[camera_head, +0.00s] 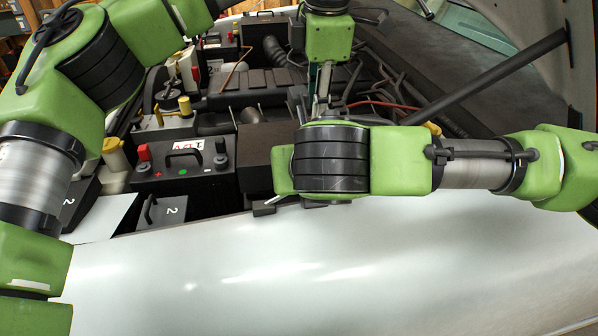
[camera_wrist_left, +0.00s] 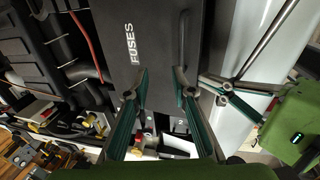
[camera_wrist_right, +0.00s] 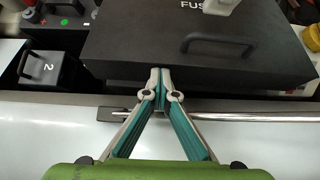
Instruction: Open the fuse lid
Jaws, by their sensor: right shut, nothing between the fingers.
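The dark fuse lid (camera_wrist_right: 135,45), marked FUSES in the left wrist view (camera_wrist_left: 125,25), looks closed. Its handle (camera_wrist_right: 218,43) lies near one edge and also shows in the left wrist view (camera_wrist_left: 183,38). In the head view my right arm hides much of the lid (camera_head: 258,150). My left gripper (camera_head: 319,108) points down over the lid; in the left wrist view its fingers (camera_wrist_left: 162,72) are apart and empty, one tip close to the handle. My right gripper (camera_wrist_right: 160,72) is shut and empty at the lid's front edge; contact is unclear. My right arm hides it in the head view.
A battery-like box (camera_head: 185,172) with red and black knobs and a handled block marked 2 (camera_head: 163,212) stand left of the lid. A metal rod (camera_wrist_right: 240,117) runs along the white body panel (camera_head: 300,270). A dark strut (camera_head: 490,80) rises right.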

